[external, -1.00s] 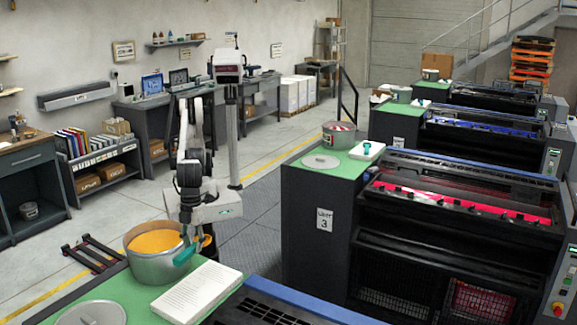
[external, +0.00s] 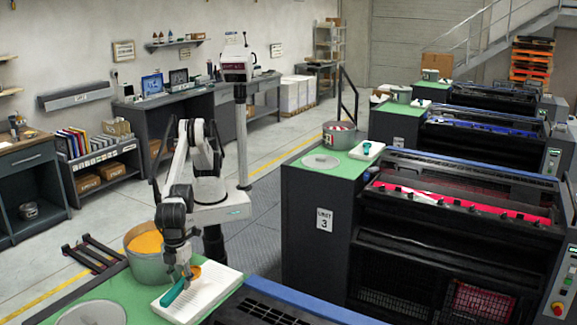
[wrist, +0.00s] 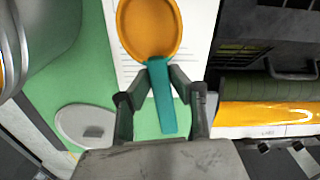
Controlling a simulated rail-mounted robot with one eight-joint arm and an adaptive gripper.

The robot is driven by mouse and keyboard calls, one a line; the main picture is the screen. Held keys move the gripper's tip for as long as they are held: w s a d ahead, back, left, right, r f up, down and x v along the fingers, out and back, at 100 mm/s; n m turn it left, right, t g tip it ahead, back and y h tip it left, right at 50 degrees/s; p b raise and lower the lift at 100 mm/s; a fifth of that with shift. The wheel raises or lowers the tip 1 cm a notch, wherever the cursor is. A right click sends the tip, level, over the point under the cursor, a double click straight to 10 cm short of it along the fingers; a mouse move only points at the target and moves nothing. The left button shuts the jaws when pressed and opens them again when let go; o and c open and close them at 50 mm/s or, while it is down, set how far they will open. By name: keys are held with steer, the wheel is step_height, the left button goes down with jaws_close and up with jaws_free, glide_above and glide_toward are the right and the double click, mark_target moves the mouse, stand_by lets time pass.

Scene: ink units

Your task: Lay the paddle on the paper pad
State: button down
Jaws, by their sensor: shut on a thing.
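The paddle has a teal handle (external: 172,293) and a round orange head; both show in the wrist view, with the handle (wrist: 163,105) between the fingers and the head (wrist: 149,27) beyond them. My gripper (external: 182,276) is shut on the handle; its fingers also show in the wrist view (wrist: 159,84). The paddle is over the white paper pad (external: 205,301), which has printed lines and lies partly under the head in the wrist view (wrist: 195,22). I cannot tell whether the paddle touches the pad.
A metal pot of orange ink (external: 147,262) stands close left of the pad on the green top. A round grey lid (external: 92,314) lies at the front left and shows in the wrist view (wrist: 85,125). The dark press with its blue edge (external: 300,300) is to the right.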

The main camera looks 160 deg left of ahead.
mark_target(182, 300)
steer(key=shift+w+d+f, duration=0.3)
steer(key=shift+d+f, duration=0.2)
steer(key=shift+f+p, duration=0.45)
steer(key=shift+f, duration=1.4)
steer(key=shift+f, duration=0.15)
steer(key=c, duration=1.6)
jaws_free()
steer(key=shift+o, duration=0.2)
